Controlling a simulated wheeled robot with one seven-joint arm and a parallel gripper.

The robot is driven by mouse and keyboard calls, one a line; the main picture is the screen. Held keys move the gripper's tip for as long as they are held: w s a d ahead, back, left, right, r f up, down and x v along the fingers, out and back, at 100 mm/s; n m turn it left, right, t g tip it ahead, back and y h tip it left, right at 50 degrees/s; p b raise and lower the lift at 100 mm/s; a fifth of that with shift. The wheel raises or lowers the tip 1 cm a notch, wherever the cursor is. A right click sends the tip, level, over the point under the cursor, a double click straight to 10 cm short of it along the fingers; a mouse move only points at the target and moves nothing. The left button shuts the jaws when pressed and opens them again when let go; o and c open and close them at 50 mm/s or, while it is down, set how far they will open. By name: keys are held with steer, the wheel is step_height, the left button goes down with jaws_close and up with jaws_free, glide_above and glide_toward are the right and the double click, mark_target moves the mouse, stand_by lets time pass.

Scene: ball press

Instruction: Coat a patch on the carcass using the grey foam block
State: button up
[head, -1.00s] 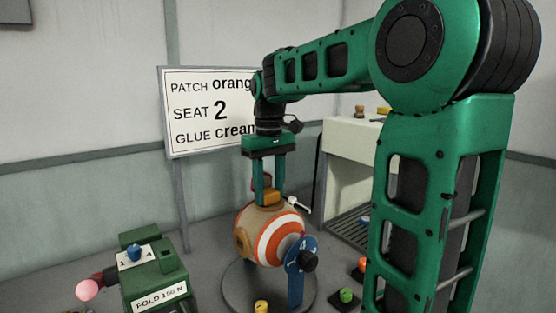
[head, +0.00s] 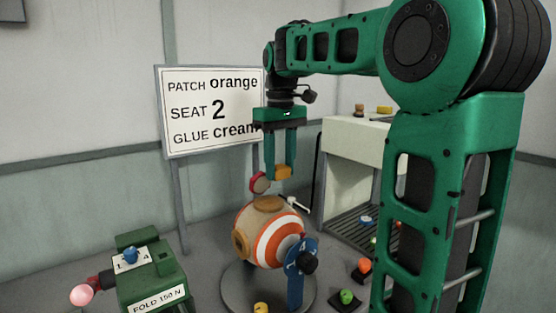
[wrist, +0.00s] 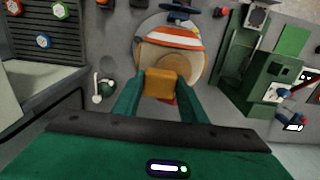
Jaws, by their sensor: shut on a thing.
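The carcass, a ball with orange and white stripes and tan parts (head: 272,238), sits on a round grey base (head: 237,293). A round tan patch (head: 268,203) shows on its top. My gripper (head: 282,174) is shut on an amber-orange block (head: 284,172), held above the ball and apart from it. In the wrist view the block (wrist: 161,84) sits between the fingertips, with the striped carcass (wrist: 172,39) beyond. I cannot make out a grey foam block; the held one looks amber.
A sign (head: 212,112) reads patch orange, seat 2, glue cream. A green press-like box (head: 152,285) marked FOLD 150 N stands at left. A blue numbered dial (head: 299,257) is at the ball's right. A pale bench with a slatted rack (head: 347,234) stands behind right.

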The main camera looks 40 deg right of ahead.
steer(key=shift+r, duration=1)
